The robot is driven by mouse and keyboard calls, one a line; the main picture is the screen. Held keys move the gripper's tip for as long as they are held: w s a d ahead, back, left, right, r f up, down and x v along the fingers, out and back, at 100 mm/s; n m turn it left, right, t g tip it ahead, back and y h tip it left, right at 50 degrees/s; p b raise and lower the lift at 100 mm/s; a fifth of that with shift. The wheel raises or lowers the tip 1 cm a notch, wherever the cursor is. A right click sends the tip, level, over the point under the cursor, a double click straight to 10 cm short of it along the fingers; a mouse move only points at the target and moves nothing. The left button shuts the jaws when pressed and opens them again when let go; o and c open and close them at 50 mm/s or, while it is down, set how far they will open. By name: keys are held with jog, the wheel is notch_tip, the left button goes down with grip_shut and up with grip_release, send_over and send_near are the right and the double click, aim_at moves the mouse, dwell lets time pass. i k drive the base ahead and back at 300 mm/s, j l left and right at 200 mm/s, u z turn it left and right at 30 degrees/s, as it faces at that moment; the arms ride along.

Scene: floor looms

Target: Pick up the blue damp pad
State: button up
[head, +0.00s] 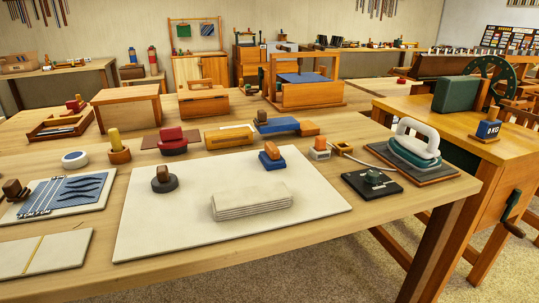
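Two blue things on the near wooden table could be the blue damp pad; I cannot tell which. One is a small blue pad with an orange grip (272,158), standing at the back edge of the large pale mat (160,230). The other is a flat blue slab (280,125) lying behind the mat, with a small dark block at its left end and an orange-brown block by its right end. Both look unobstructed from this side. My gripper is not in view.
A folded pale cloth (251,203) and a dark round weight (164,180) sit on the mat. An iron (413,150) and a black plate (371,186) stand at right. Red (173,142) and yellow (229,137) blocks are behind. The mat's front is bare.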

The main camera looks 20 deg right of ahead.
aim_at(271, 158)
jog(key=l+z, duration=0.25)
jog(key=i+l+z, duration=0.15)
jog(key=i+l, duration=0.15)
jog(key=i+l+z, duration=0.15)
jog(key=i, duration=0.35)
jog(key=i+l, duration=0.1)
jog(key=i, duration=0.55)
